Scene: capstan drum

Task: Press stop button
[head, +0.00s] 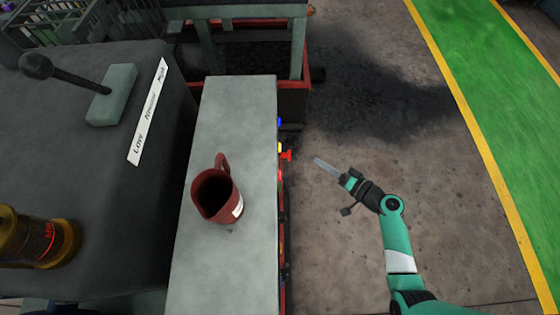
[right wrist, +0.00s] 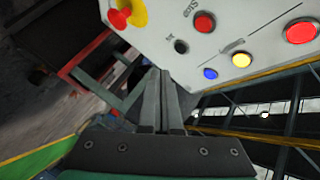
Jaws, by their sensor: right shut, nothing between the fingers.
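The control panel face shows in the right wrist view (right wrist: 235,30). A label that seems to read "Stop" lies between a red button (right wrist: 203,22) and a red mushroom knob on a yellow base (right wrist: 120,17); I cannot tell for sure which one it names. In the head view the red knob (head: 287,155) sticks out from the right side of the grey-topped cabinet (head: 240,110). My right gripper (head: 318,162) is shut and empty, right of the knob and apart from it. Its closed fingers (right wrist: 163,72) point toward the panel's lower edge. My left gripper is not in view.
The panel also has blue (right wrist: 211,73), yellow (right wrist: 241,60) and another red button (right wrist: 301,31), and a small black part (right wrist: 181,46). A red jug (head: 217,193) stands on the cabinet. A lever (head: 75,75) is at left. Floor (head: 335,235) right of the cabinet is clear.

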